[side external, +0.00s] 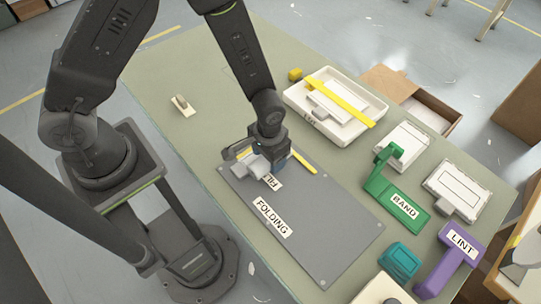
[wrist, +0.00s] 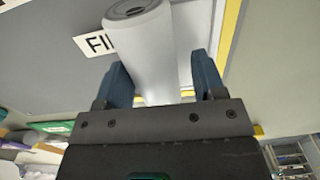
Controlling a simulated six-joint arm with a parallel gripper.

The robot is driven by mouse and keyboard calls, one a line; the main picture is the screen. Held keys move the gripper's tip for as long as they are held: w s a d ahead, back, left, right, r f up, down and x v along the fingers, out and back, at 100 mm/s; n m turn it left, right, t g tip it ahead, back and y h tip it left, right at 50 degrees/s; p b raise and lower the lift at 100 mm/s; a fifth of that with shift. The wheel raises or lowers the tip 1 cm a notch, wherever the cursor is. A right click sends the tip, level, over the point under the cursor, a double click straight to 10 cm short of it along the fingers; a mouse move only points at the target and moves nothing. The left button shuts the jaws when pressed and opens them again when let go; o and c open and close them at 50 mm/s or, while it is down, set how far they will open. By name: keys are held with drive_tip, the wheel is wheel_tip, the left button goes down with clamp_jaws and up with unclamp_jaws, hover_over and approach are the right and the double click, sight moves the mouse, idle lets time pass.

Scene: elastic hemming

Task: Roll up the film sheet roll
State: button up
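The film sheet roll (wrist: 160,55) is a pale, rolled tube with a dark hollow end in the wrist view. It passes between the two blue fingers of my gripper (wrist: 163,80). The fingers are close on either side of it; I cannot tell whether both press on it. In the side view my gripper (side external: 268,158) is low over the upper left of the grey folding board (side external: 315,225), and its fingers are largely hidden. A pale end of the roll (side external: 256,166) shows beside it. A white label starting "FI" (wrist: 97,43) lies beside the roll, partly covered.
A yellow strip (side external: 304,163) lies right of my gripper. A white tray (side external: 298,100) holds a yellow bar. A green BAND holder (side external: 378,187), purple LINT holder (side external: 437,275) and teal block (side external: 400,260) stand to the right. The board's lower right is clear.

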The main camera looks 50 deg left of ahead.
drive_tip(key=shift+o, duration=0.8)
drive_tip(key=shift+d, duration=0.1)
drive_tip(key=shift+r, duration=0.2)
wheel_tip(320, 180, up, 13)
drive_tip(key=shift+r, duration=0.2)
drive_tip(key=s+a+r+t, duration=0.2)
drive_tip(key=s+a+r, duration=0.3)
drive_tip(key=r, duration=0.4)
drive_tip(key=s+a+r+t, duration=0.3)
drive_tip(key=s+a+r, duration=0.2)
drive_tip(key=r, duration=0.4)
drive_tip(key=shift+s+a+r+t, duration=0.15)
drive_tip(key=shift+s+t, duration=0.15)
drive_tip(key=shift+s, duration=0.2)
